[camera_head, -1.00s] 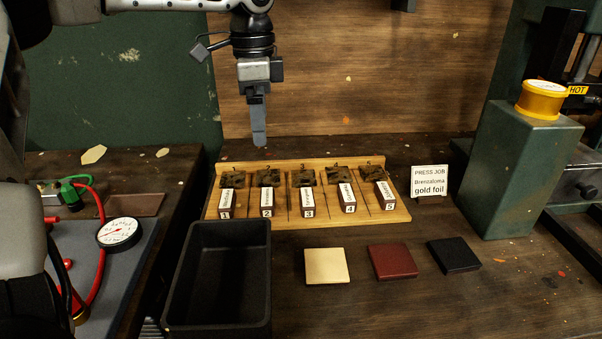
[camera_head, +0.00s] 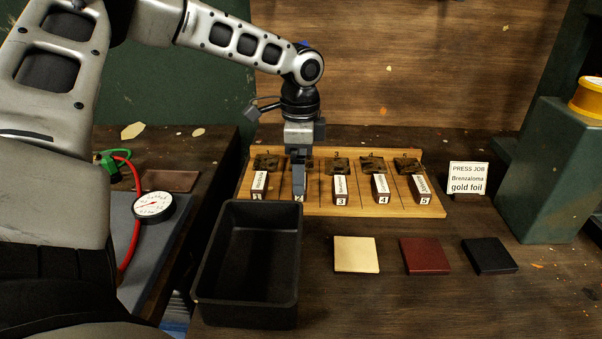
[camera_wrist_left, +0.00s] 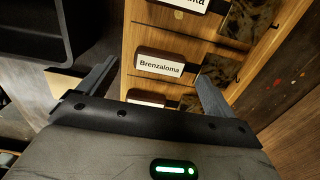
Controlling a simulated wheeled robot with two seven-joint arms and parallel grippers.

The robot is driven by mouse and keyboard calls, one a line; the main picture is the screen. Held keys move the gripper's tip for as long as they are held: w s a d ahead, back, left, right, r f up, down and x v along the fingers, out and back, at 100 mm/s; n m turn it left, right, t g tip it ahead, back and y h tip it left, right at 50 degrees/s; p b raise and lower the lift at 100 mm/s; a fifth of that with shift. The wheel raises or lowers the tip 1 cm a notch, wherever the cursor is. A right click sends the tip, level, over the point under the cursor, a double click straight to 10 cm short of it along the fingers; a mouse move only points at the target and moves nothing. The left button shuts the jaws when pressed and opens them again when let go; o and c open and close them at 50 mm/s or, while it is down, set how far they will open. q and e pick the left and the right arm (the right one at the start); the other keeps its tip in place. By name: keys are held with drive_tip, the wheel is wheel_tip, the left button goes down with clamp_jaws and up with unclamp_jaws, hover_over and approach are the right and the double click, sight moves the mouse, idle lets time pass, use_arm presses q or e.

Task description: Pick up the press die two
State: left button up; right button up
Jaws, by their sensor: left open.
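Press die two is a dark block with a white label and the number 2 on its front end (camera_head: 299,198). It lies in the second slot of the wooden rack (camera_head: 320,209). In the left wrist view, a die labelled "Brenzaloma" (camera_wrist_left: 160,64) lies ahead, between the lines of the two fingers. My left gripper (camera_head: 299,186) points down over die two and hides most of it in the head view. In the left wrist view its fingers (camera_wrist_left: 157,72) are apart with nothing held. Whether they touch the die cannot be told. My right gripper is not in view.
Die one (camera_head: 259,185) and die three (camera_head: 340,188) lie close on either side. A black tray (camera_head: 208,268) stands in front of the rack's left end. Cream (camera_head: 356,255), red (camera_head: 425,256) and black (camera_head: 490,255) squares lie front right. A card (camera_head: 467,178) reads "Brenzaloma gold foil".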

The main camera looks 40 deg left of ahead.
use_arm(q)
wheel_tip(320, 180, down, 2)
drive_tip(key=shift+f, duration=0.25)
drive_tip(key=c, duration=1)
drive_tip(key=shift+r, duration=0.1)
